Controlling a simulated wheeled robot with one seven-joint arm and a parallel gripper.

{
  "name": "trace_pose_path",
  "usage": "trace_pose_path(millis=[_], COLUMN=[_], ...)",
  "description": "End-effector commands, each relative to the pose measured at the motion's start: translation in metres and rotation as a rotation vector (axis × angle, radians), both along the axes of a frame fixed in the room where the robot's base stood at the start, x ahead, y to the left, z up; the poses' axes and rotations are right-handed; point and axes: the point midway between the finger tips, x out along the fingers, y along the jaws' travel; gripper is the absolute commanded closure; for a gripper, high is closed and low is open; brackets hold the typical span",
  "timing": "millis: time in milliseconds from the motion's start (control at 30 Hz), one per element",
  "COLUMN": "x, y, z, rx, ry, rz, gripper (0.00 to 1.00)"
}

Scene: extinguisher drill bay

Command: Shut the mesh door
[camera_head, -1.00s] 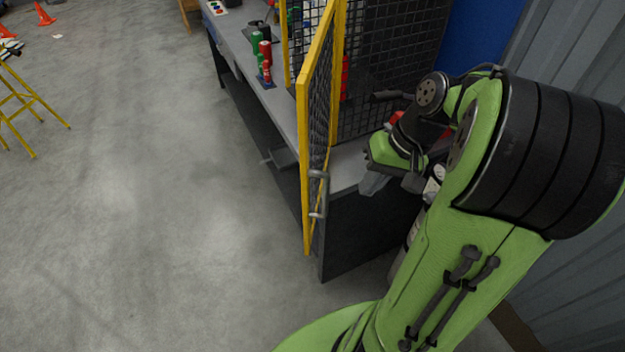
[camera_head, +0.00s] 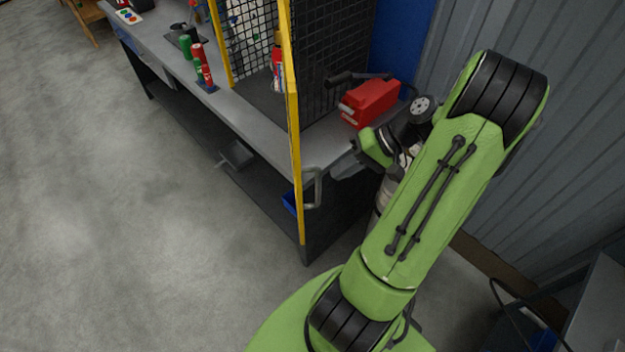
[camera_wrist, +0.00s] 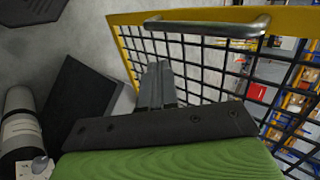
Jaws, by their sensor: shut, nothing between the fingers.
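The mesh door (camera_head: 294,130) has a yellow frame and stands open, nearly edge-on in the head view, at the front of the mesh cage over the bench. Its grey bar handle (camera_head: 314,188) sits low on its right side. In the wrist view the yellow-framed black mesh (camera_wrist: 190,62) and the handle (camera_wrist: 205,26) lie just ahead of my gripper (camera_wrist: 157,85). The fingers are shut and empty, pointing at the mesh below the handle in that picture; whether they touch it I cannot tell. In the head view my gripper (camera_head: 347,168) is right of the door, its fingertips unclear.
The bench (camera_head: 240,128) runs back to the left. A red box (camera_head: 370,102) stands on it behind my wrist. A red extinguisher (camera_head: 277,68) is in the cage. A pale cylinder (camera_wrist: 20,130) stands beside my gripper. A corrugated wall (camera_head: 570,130) closes the right; the left floor is clear.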

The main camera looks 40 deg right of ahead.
Motion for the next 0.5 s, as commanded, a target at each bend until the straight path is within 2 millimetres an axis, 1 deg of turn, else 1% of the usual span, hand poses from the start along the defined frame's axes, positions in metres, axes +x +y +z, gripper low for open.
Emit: trace_pose_path(millis=[33, 133, 300, 400, 500], x=[0.004, 0.013, 0.03, 0.034, 0.036], y=[0.008, 0.021, 0.044, 0.051, 0.053], z=[-0.01, -0.024, -0.021, -0.022, -0.022], rx=[0.002, 0.003, -0.002, -0.002, -0.002], ry=[0.003, 0.002, 0.001, 0.003, 0.002], rz=[0.004, 0.004, 0.004, 0.001, 0.001], gripper=[1.0, 1.0, 1.0, 1.0, 1.0])
